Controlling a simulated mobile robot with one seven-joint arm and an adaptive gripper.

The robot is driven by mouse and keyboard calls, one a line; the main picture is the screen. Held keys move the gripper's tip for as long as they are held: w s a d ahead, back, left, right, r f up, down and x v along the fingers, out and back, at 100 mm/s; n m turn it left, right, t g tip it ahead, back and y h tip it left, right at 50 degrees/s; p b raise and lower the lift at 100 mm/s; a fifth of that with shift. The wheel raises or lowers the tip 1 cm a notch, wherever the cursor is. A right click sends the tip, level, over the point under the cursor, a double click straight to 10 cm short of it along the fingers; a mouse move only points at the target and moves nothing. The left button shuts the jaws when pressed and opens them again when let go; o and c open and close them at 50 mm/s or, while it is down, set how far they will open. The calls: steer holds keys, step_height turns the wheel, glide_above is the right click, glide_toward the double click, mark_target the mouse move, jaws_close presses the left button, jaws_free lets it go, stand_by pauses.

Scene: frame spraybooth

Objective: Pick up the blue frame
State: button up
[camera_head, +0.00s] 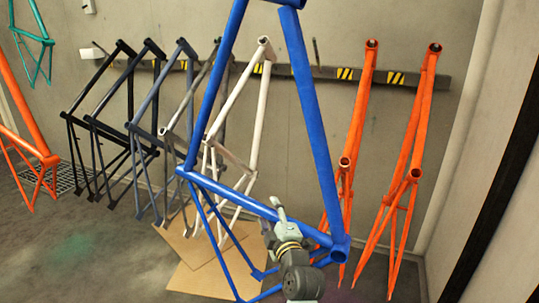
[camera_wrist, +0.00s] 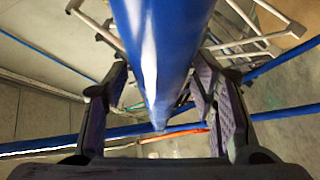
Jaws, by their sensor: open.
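The blue frame (camera_head: 318,130) hangs upright in the middle of the head view, large and close, its top cut off by the picture edge. My gripper (camera_head: 281,212) is at its lower slanting tube, near the lower right joint. In the wrist view a thick blue tube of the frame (camera_wrist: 160,35) runs between the two dark fingers of my gripper (camera_wrist: 162,85). The fingers are open, one on each side of the tube, with a gap showing at the left. Whether the right finger touches it I cannot tell.
Orange frames (camera_head: 408,150) lean on the wall at the right. White (camera_head: 253,90), grey and black frames (camera_head: 100,95) stand in a row behind at the left. Another orange frame (camera_head: 22,120) is at the far left. Cardboard (camera_head: 200,275) lies on the floor.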

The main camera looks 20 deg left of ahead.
steer(key=shift+c, duration=0.4)
jaws_close()
stand_by(0.6)
steer(key=shift+r, duration=0.25)
